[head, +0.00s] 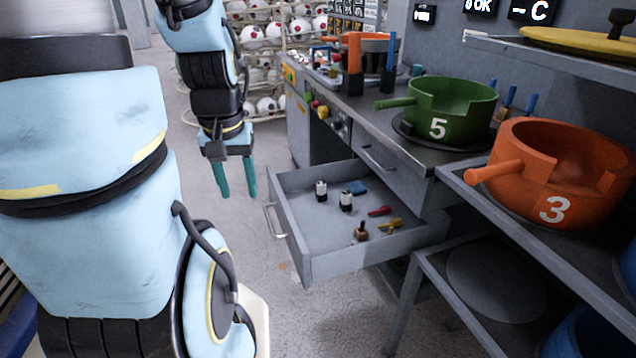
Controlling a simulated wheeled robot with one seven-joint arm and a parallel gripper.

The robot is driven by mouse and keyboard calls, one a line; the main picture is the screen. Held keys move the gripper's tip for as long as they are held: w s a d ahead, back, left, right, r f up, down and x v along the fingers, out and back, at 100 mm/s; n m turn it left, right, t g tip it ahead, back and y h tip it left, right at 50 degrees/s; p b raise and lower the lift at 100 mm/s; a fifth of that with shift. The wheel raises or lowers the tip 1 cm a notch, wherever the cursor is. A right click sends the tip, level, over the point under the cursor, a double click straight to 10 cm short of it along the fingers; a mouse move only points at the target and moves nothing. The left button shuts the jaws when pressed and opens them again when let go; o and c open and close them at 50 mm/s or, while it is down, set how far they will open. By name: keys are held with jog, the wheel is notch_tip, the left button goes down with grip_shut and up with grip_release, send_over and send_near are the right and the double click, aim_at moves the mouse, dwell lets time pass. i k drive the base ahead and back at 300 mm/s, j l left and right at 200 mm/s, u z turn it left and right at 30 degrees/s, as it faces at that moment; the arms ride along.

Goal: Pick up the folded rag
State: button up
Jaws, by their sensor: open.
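The likely folded rag is a small flat blue piece (357,188) lying at the back of the open drawer (318,261). It is too small to make out its folds. My gripper (236,194) hangs pointing down, with two teal fingers apart and nothing between them. It is to the left of the drawer and apart from it. Two small black-and-white cylinders (321,191) stand in the drawer to the left of and in front of the blue piece.
The drawer also holds a red item (379,211), a yellow item (390,224) and a small wooden-handled item (361,231). A green pot (451,104) stands on the bench above. An orange pot (553,172) stands on the right. Racks of balls (262,37) stand behind.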

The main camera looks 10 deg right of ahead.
aim_at(356, 188)
jog(key=i+u, duration=0.45)
jog(key=i, duration=2.45)
jog(key=i+z, duration=0.2)
jog(key=z, duration=0.3)
jog(key=i+j+z, duration=0.1)
jog(key=z, duration=0.35)
jog(key=i+j+z, duration=0.2)
jog(key=z, duration=1.35)
